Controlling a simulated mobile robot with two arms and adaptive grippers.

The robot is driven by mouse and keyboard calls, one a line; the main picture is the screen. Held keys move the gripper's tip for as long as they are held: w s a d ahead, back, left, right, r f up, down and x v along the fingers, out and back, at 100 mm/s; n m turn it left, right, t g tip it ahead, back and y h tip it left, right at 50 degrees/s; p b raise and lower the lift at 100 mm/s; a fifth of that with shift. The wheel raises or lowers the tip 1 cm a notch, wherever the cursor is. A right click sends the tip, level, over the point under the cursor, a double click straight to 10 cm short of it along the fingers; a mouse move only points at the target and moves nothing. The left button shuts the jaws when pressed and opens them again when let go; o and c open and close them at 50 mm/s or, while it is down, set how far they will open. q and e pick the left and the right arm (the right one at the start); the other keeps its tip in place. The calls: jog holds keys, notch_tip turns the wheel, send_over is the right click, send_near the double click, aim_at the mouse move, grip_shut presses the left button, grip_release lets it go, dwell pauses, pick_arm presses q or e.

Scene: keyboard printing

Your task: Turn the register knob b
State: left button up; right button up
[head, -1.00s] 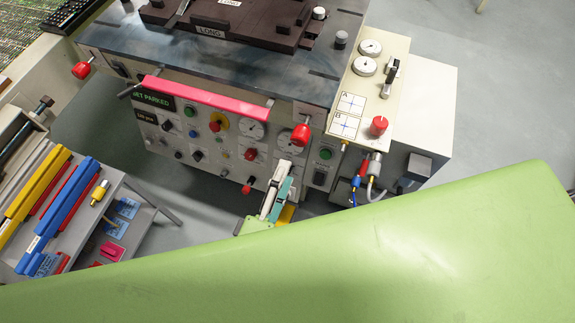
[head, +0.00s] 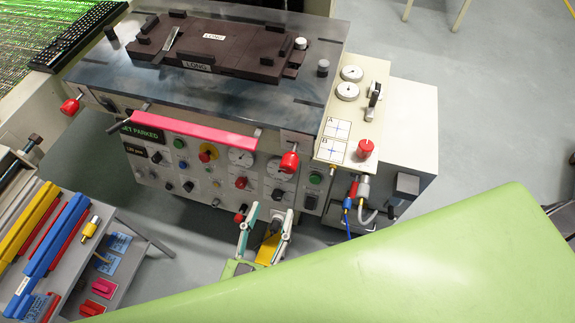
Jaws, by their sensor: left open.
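A side panel (head: 370,85) at the machine's right carries two squares with blue crosses, marked A (head: 337,129) and B (head: 331,150). A red knob (head: 365,148) stands on this panel just right of the B square. I cannot tell for sure that it is register knob b. My left gripper (head: 271,212) is in front of the machine's lower front, below and left of the red knob and apart from it. Its two fingers are spread and nothing is between them. My right gripper is not in view.
Two white dials (head: 349,82) and a black lever (head: 374,96) stand farther back on the panel. A pink bar (head: 192,131) and a red-knobbed handle (head: 289,161) stick out from the machine's front. Cables (head: 361,200) hang below the panel. A tool cart (head: 75,255) stands at the left.

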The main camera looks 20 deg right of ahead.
aim_at(287, 170)
pick_arm(q)
jog(key=shift+m, duration=0.4)
jog(key=p+x, duration=0.1)
jog(key=x, duration=1.2)
jog(key=shift+w+d, duration=0.25)
jog(key=shift+w, duration=0.1)
jog(key=c, duration=1.1)
